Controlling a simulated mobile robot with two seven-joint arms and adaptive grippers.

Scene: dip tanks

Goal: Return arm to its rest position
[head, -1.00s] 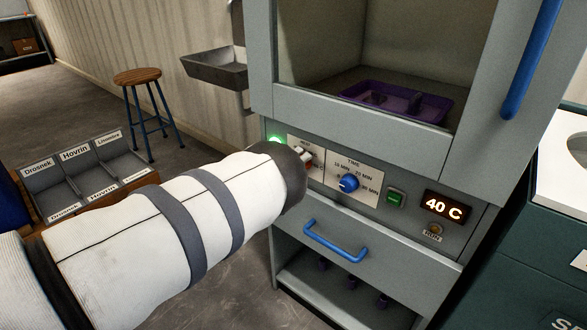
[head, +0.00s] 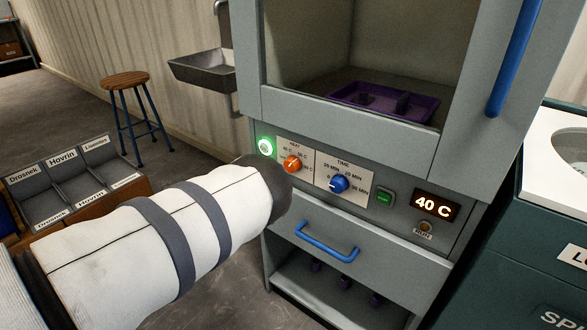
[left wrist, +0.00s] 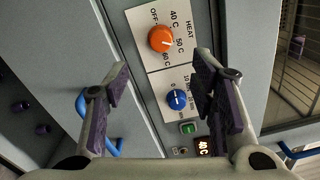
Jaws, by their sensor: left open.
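My left arm (head: 165,240) comes in from the left in the head view, wrapped in a white sleeve with grey bands. Its dark end is in front of the cabinet's lower left front, and its fingers are hidden there. In the left wrist view my left gripper (left wrist: 163,95) is open and empty. Its two purple-padded fingers are spread, facing the control panel with the orange heat knob (left wrist: 160,39) and the blue time knob (left wrist: 176,99). My right gripper is not in view.
The grey cabinet (head: 400,150) has a window with a purple tray (head: 345,92) inside, a lit green light (head: 265,146), a display reading 40 C (head: 432,205) and a blue drawer handle (head: 326,241). A labelled bin box (head: 130,185), stool (head: 124,80) and sink (head: 203,72) stand left.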

